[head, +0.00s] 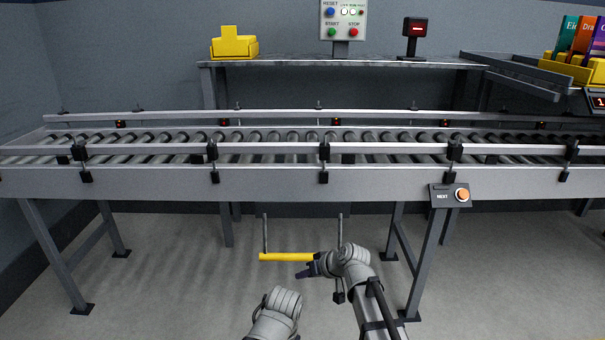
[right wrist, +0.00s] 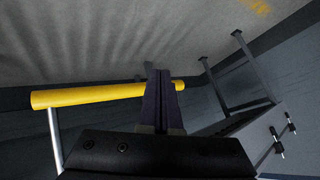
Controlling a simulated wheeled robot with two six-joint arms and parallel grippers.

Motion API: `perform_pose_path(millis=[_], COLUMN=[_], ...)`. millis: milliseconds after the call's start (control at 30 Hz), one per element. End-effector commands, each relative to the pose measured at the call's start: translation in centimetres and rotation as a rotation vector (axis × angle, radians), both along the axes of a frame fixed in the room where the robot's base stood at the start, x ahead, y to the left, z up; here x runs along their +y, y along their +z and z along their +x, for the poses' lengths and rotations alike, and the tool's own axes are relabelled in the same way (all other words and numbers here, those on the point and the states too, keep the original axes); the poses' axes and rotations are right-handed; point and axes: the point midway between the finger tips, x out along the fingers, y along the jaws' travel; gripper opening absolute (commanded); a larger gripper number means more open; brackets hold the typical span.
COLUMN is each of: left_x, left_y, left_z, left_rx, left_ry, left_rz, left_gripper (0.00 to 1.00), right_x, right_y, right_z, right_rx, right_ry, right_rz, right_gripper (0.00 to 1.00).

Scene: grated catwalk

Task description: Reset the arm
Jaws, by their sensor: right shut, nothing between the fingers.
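My right arm comes up from the bottom of the head view, and its gripper (head: 306,271) points left, below the conveyor's front side. The fingers are shut with nothing between them. In the right wrist view the dark fingers (right wrist: 160,100) are together and overlap the yellow bar (right wrist: 90,95) in the picture. The same yellow bar (head: 286,257) shows in the head view just left of the gripper, between two thin grey posts. I cannot tell whether the fingers touch it. Part of my left arm shows at the bottom centre of the head view; its gripper is not seen.
A roller conveyor (head: 290,182) with rails runs across the view above the gripper. A NEXT button box (head: 450,195) hangs on its front at right. Behind stand a shelf (head: 300,64), a yellow holder (head: 234,43), a RESET/START/STOP panel (head: 343,20) and a scanner (head: 414,35).

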Motion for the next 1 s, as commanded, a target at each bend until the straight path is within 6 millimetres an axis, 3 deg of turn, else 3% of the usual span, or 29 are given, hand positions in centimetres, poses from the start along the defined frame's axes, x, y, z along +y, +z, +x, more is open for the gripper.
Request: perform_pose_path(millis=[100, 200, 300, 500, 567, 767, 1000], left_x=[0.0, 0.0, 0.1, 0.1, 0.1, 0.1, 0.0], left_y=[4.0, 6.8, 8.9, 12.5, 13.9, 18.8, 26.7], left_z=[0.0, 0.0, 0.0, 0.0, 0.0, -0.1, -0.1], left_rx=[0.001, 0.001, 0.002, 0.003, 0.004, 0.005, 0.005], left_ry=[-0.003, -0.006, -0.009, -0.013, -0.012, -0.011, -0.008], left_rz=[0.001, 0.001, 0.002, 0.004, 0.003, 0.002, 0.001], left_gripper=[0.00, 0.00, 0.00, 0.00, 0.00, 0.00, 0.00], right_x=[0.7, -0.2, -1.9, -6.1, -5.8, -5.8, -5.7], right_y=[1.5, 2.2, 3.2, 6.6, 8.0, 12.9, 20.8], right_z=[-6.4, -12.4, -17.2, -24.5, -23.6, -23.4, -23.4], right_rx=[0.129, 0.265, 0.376, 0.524, 0.522, 0.520, 0.521], right_ry=[0.057, 0.079, 0.069, -0.007, -0.008, -0.008, -0.009], right_rz=[-0.128, -0.287, -0.439, -0.711, -0.695, -0.691, -0.687], right_gripper=[0.00, 0.00, 0.00, 0.00, 0.00, 0.00, 0.00])
